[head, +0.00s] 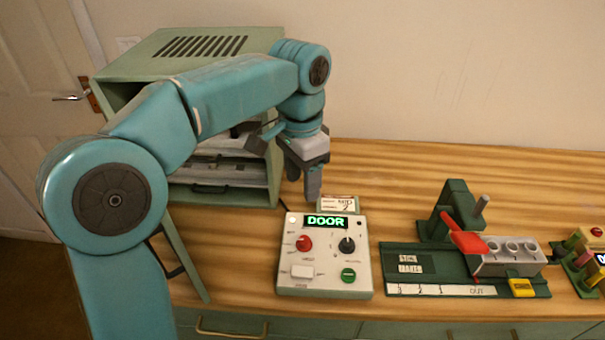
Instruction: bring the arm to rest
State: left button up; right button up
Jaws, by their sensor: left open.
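My left arm comes in from the left, bends at a high elbow and reaches over the table. My left gripper (312,185) points down behind the white control box (325,272) and in front of the green cabinet's right side. It is open, and I see nothing between its fingers. The box's display reads "DOOR". The box has a red knob (304,243), a black knob (347,245), a white switch (302,272) and a green button (348,275). My right gripper is not in view.
The green cabinet (180,48) stands at the back left with its door (180,240) swung open toward the front. A small card (339,203) is behind the box. A green fixture (400,262) with a red lever (466,238) stands right. The wooden table (400,180) is clear at the back.

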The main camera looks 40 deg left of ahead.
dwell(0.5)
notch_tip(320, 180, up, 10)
jog(key=p, duration=1)
